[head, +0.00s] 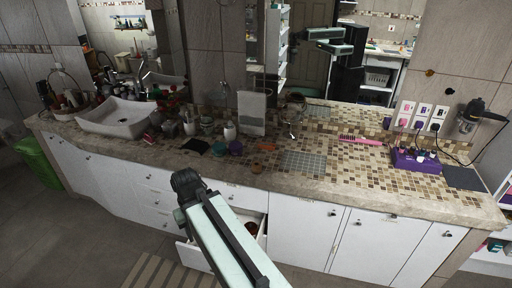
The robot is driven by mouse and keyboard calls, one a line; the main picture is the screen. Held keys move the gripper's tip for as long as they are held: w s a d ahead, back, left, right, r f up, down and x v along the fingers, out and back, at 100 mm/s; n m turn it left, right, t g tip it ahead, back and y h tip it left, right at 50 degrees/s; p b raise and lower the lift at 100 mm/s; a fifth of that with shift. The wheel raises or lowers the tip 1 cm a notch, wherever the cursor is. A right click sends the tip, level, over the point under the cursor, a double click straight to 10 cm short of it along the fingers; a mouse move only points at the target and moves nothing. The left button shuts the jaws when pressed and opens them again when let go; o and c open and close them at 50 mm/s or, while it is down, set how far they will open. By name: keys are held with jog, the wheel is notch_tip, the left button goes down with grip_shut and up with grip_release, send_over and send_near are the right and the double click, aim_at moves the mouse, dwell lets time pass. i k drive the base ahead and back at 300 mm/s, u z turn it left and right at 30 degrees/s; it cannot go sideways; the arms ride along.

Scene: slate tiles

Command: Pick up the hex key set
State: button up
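I cannot make out a hex key set for certain; small objects on the counter are too small to tell. My pale green arm rises from the bottom middle and ends at a dark joint in front of the counter. My gripper does not show. An open drawer (190,254) sits below the counter behind my arm, with a small brownish thing (251,228) inside that I cannot identify.
The long tiled counter (350,185) holds a white basin (118,117), several bottles and jars, a pink comb-like object (361,140) and a purple box (415,161) with small items. A green bin (37,162) stands at far left. Bare floor (75,235) lies front left.

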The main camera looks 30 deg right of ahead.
aim_at(263, 145)
jog(key=u, duration=0.55)
jog(key=i, duration=3.15)
jog(key=z, duration=2)
